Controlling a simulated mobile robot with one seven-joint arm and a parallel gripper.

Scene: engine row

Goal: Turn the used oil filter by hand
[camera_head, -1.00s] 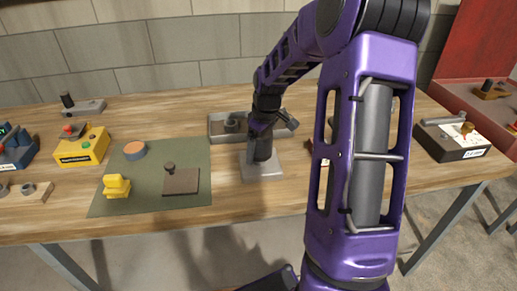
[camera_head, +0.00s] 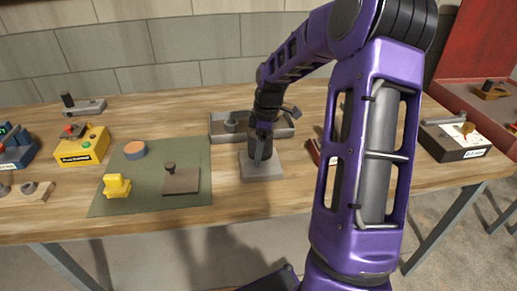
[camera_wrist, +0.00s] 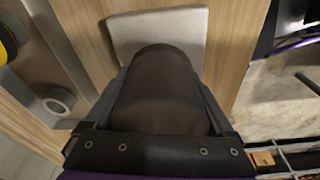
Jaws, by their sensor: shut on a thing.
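The used oil filter (camera_wrist: 165,92) is a dark brown-black cylinder with a rounded end. It stands over a pale square base plate (camera_wrist: 160,30) in the wrist view. My gripper (camera_head: 261,152) points down over this grey base plate (camera_head: 262,172) near the middle of the bench in the head view. In the wrist view its two fingers lie along both sides of the filter, shut on it. In the head view the dark filter and dark fingers are hard to tell apart. The filter's lower end is hidden in the wrist view.
A grey tray (camera_head: 217,133) with a round part lies just behind the base plate. A green mat (camera_head: 150,170) to the left holds a yellow block (camera_head: 117,186), a brown plate (camera_head: 181,182) and an orange-topped disc (camera_head: 135,150). A dark box (camera_head: 455,142) stands at the right.

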